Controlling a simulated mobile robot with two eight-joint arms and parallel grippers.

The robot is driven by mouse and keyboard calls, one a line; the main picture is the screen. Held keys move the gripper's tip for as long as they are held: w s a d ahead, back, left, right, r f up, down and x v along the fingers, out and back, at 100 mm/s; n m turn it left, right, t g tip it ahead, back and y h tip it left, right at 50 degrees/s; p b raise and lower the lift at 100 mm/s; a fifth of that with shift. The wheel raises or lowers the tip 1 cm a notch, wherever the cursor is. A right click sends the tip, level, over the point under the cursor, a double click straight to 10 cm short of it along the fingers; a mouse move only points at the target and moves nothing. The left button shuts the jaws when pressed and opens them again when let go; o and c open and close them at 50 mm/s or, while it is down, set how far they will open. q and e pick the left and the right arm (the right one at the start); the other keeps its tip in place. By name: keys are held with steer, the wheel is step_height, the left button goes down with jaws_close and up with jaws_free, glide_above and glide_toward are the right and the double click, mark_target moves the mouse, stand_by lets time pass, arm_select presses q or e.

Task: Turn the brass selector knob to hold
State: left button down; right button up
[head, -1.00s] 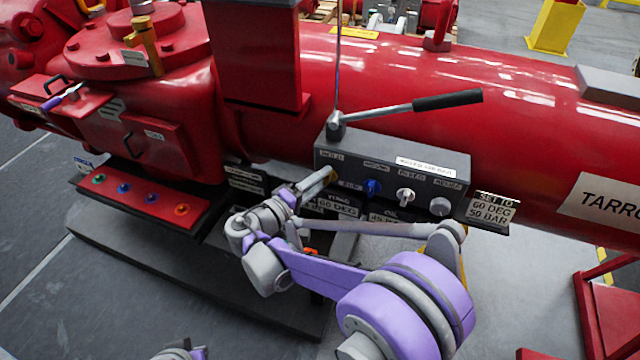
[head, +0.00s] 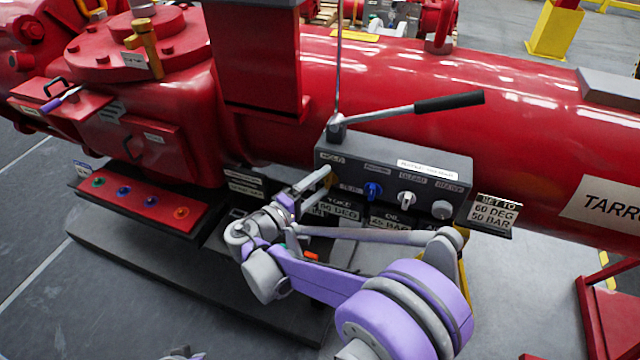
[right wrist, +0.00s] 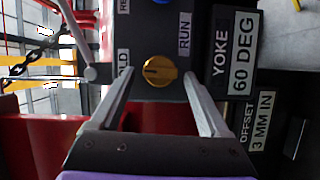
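The brass selector knob (right wrist: 158,71) is round and golden, on the face of the dark grey control box (head: 395,172). In the right wrist view a dark mark lies across its left half, on the side of the partly hidden HOLD label (right wrist: 124,78); the RUN label (right wrist: 184,32) is at its upper right. My right gripper (right wrist: 161,85) is open, one finger on each side of the knob with visible gaps. In the head view the right gripper (head: 318,182) reaches the box's left end and mostly hides the knob.
A blue knob (head: 373,190) and pale knobs (head: 406,198) sit to the right on the box. A lever with a black grip (head: 448,102) stands above it. Label plates (head: 338,209) lie just below. The red cylinder (head: 530,120) runs behind.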

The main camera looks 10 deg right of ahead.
steer(key=v, duration=1)
steer(key=shift+s+a, duration=0.25)
steer(key=shift+a, duration=0.05)
steer(key=s+d+f+m+g+y+p, duration=0.15)
steer(key=s+d+g+y+p, duration=0.5)
steer(key=d, duration=0.85)
steer(key=s+a+m+t+y+p, duration=0.1)
steer(key=s+m+y, duration=0.3)
steer(key=s+y, duration=0.4)
steer(key=shift+s+a+f+m+t, duration=0.4)
steer(key=shift+s+t, duration=0.25)
steer(key=shift+s, duration=2.9)
